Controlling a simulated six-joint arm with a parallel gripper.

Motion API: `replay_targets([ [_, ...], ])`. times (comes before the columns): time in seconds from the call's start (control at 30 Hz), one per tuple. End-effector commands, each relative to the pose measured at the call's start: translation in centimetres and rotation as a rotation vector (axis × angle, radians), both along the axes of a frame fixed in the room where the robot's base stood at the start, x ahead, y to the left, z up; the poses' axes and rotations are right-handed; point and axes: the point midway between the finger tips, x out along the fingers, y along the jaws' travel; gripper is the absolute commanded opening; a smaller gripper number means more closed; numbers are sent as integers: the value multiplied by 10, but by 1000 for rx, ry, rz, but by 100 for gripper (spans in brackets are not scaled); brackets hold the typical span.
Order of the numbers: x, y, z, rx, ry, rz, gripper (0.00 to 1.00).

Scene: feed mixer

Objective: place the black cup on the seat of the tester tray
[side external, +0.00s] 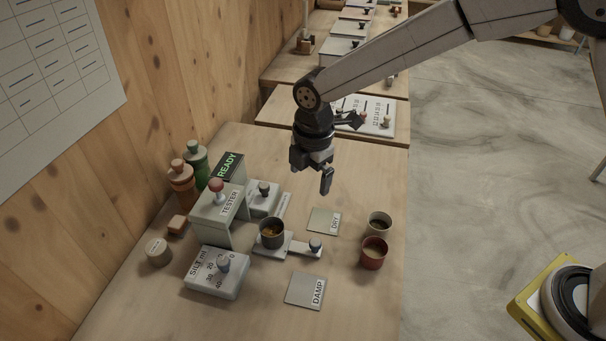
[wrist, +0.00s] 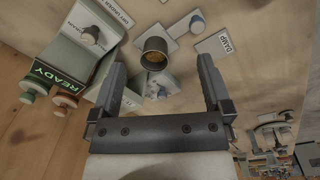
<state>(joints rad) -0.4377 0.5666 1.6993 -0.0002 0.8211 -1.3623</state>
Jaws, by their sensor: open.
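The black cup (side external: 272,236) stands upright at the left end of the tester tray (side external: 301,249), in front of the tester (side external: 216,217). It holds orange-brown contents. In the wrist view the cup (wrist: 153,46) appears beyond my fingertips, centred between them, and the tray's pale arm (wrist: 181,34) with its grey knob runs up and right from it. My gripper (side external: 324,184) is open and empty, above and behind the cup, apart from it. Both fingers of my gripper (wrist: 162,64) show spread in the wrist view. The seat under the cup is hidden.
A red cup (side external: 373,256) and a greyish cup (side external: 379,226) stand right of the tray. A DRY card (side external: 320,220) and a DAMP card (side external: 306,291) lie flat. A knobbed silt box (side external: 217,276) sits front left; bottles (side external: 184,187) stand at the wall.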

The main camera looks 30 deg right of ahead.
Motion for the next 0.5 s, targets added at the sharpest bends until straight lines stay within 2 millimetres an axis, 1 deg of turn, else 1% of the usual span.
replay_targets([
  [0.03,-4,-18,3,9,-8,-103,100],
  [0.2,-24,-67,6,40,-32,-451,100],
  [0.37,-49,-109,8,78,-54,-778,100],
  [0.5,-76,-143,7,115,-71,-1064,100],
])
